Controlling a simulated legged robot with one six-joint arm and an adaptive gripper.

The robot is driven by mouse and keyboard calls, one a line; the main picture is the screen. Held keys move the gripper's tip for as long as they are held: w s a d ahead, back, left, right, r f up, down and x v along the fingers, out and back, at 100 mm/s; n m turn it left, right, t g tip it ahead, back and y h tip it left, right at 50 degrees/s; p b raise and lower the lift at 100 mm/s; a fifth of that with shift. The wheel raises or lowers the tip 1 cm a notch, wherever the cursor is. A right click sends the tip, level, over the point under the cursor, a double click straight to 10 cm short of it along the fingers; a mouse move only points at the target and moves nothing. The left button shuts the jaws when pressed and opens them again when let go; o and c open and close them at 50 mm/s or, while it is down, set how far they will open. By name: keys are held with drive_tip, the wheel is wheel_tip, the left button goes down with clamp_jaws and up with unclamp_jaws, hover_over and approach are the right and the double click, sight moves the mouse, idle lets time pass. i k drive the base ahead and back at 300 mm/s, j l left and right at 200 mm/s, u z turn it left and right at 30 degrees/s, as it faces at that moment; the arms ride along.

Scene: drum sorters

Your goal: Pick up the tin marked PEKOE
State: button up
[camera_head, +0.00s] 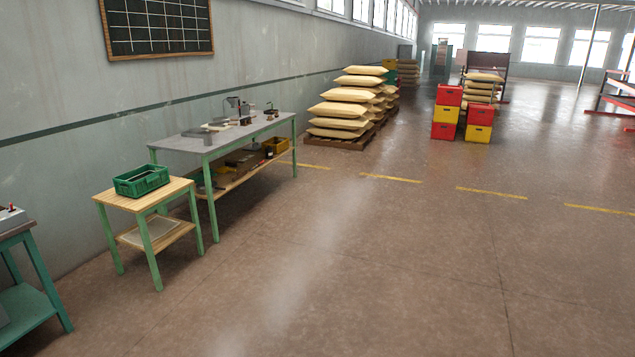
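I cannot make out a tin marked PEKOE in the head view. Small dark and metallic items (240,110) stand on the grey-topped workbench (183,144) by the left wall, too small to read any marking. A green crate (141,180) stands on a small wooden side table (178,188) just in front of the bench; its contents cannot be told. My gripper does not show in this view.
Stacked sacks (338,110) on a pallet stand beyond the bench. Red and yellow crates (446,112) are stacked at the upper middle. A teal table (28,305) cuts into the lower left. Open floor (400,260) with a yellow dashed line fills the middle and right.

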sight(208, 136)
drive_tip(key=i+l+z, duration=0.1)
drive_tip(key=i+z, duration=0.15)
drive_tip(key=i, duration=0.5)
drive_tip(key=i+z, duration=0.25)
drive_tip(key=i, duration=0.45)
drive_tip(key=i+u, duration=0.45)
drive_tip(key=i, duration=0.3)
drive_tip(key=i+l+u, duration=0.15)
drive_tip(key=i+u, duration=0.35)
drive_tip(key=i, duration=0.3)
drive_tip(key=i+l+u, duration=0.1)
drive_tip(key=i+u, duration=0.35)
drive_tip(key=i, duration=1.5)
drive_tip(key=i+l, duration=0.1)
drive_tip(key=i, duration=2)
drive_tip(key=i+u, duration=0.3)
drive_tip(key=i, duration=0.25)
drive_tip(key=i+u, duration=0.3)
drive_tip(key=i, duration=0.25)
drive_tip(key=i+l+u, duration=0.3)
drive_tip(key=i, duration=0.2)
drive_tip(key=i+l, duration=0.15)
drive_tip(key=l, duration=0.15)
drive_tip(key=i+l+u, duration=0.1)
drive_tip(key=l, duration=0.2)
drive_tip(key=u, duration=0.65)
